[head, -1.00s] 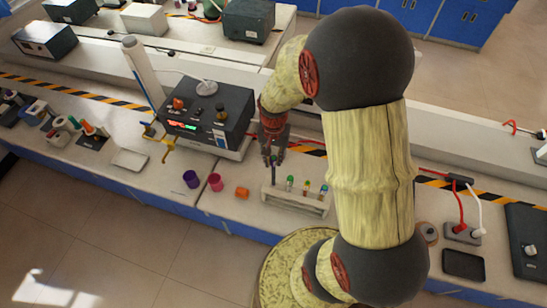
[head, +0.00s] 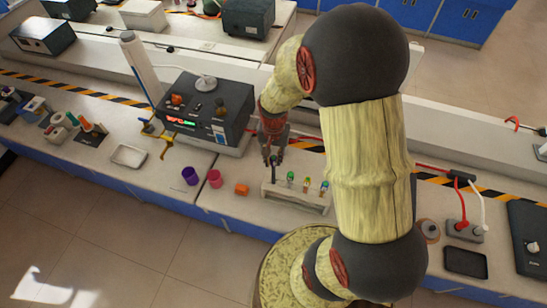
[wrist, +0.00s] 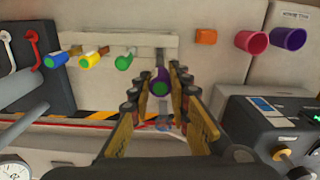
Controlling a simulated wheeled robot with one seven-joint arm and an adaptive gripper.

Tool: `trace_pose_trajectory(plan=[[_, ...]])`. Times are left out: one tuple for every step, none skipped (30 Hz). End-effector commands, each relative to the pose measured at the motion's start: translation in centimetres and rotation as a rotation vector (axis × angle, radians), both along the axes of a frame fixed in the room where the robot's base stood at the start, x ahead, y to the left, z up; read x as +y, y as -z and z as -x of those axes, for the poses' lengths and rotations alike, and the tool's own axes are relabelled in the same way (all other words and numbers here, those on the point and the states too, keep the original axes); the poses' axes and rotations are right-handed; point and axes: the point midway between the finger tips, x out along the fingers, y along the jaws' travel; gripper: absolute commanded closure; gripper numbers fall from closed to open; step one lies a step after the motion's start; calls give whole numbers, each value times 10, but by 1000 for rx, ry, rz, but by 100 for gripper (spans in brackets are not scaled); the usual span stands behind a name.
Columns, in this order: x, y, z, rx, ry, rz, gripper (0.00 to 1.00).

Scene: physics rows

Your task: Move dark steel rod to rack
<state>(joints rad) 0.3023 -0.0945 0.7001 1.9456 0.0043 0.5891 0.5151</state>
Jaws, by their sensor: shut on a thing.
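The dark steel rod (head: 273,174) is upright at the left end of the pale rack (head: 296,201) in the head view. Its lower end meets the rack's outline there; I cannot tell how deep it sits. My gripper (head: 274,158) is shut on the rod's upper part from above. In the wrist view, the rod (wrist: 160,80) shows end-on, with a green and purple end, between the fingers of my gripper (wrist: 160,84). The rack (wrist: 150,42) lies behind it, with blue, yellow and green-topped tubes in its other places.
An orange block (head: 241,189), a pink cup (head: 214,178) and a purple cup (head: 190,175) stand left of the rack. A black instrument box (head: 206,108) stands behind them. The bench's front edge is close to the rack.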

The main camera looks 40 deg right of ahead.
Motion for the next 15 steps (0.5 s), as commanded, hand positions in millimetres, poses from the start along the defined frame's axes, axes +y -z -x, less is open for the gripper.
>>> trace_pose_trajectory(plan=[[0, 4, 0, 0, 0, 0, 100], [0, 5, 0, 0, 0, 0, 100], [0, 7, 0, 0, 0, 0, 100], [0, 8, 0, 0, 0, 0, 100], [0, 10, 0, 0, 0, 0, 100], [0, 11, 0, 0, 0, 0, 100], [0, 13, 0, 0, 0, 0, 100], [0, 14, 0, 0, 0, 0, 100], [0, 16, 0, 0, 0, 0, 100], [0, 17, 0, 0, 0, 0, 100], [0, 18, 0, 0, 0, 0, 100], [0, 20, 0, 0, 0, 0, 100], [0, 20, 0, 0, 0, 0, 100], [0, 21, 0, -1, 0, 1, 100], [0, 21, 0, -1, 0, 1, 100]])
